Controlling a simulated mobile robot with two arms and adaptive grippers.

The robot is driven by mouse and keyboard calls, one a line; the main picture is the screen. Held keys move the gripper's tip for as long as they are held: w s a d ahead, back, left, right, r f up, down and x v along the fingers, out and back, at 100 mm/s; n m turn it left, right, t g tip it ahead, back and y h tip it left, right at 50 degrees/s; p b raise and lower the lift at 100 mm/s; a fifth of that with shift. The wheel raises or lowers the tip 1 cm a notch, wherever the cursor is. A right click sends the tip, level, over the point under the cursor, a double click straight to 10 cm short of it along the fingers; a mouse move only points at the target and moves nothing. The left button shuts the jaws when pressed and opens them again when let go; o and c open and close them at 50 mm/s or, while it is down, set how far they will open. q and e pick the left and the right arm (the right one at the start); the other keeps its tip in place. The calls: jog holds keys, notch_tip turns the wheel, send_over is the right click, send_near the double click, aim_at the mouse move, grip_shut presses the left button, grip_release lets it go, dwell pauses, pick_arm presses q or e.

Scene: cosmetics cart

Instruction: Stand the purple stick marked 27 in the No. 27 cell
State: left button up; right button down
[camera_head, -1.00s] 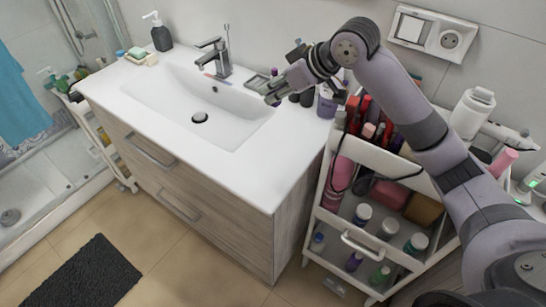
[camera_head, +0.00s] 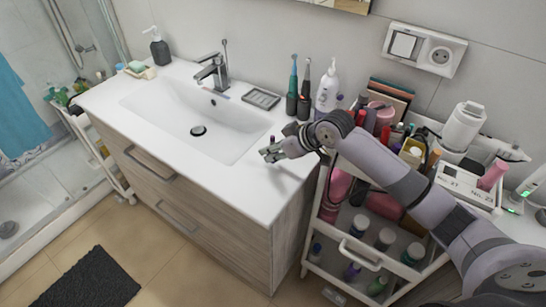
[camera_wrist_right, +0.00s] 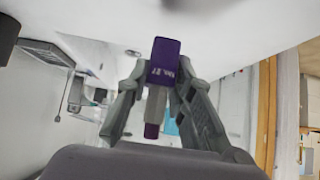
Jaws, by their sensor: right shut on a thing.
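My right gripper (camera_head: 272,152) is over the right front part of the white counter. It is shut on the purple stick (camera_head: 272,141), of which only a small dark tip shows in the head view. In the right wrist view the stick (camera_wrist_right: 165,65) stands between the two fingers, with a purple cap marked No. 27, a grey middle and a purple end below. A white holder (camera_head: 466,186) with "No." labels is on the cart at the right; its numbers are too small to read surely, and my right arm hides part of it. My left gripper is out of view.
The white cart (camera_head: 343,243) beside the vanity is crowded with bottles and tubes. A pink tube (camera_head: 493,175) stands by the holder. Toothbrushes and a white bottle (camera_head: 328,88) stand at the counter's back. The counter (camera_head: 228,177) in front of the sink is clear.

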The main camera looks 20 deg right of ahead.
jog(key=shift+f, duration=1.75)
jog(key=shift+f, duration=0.1)
jog(key=c, duration=1.4)
grip_release()
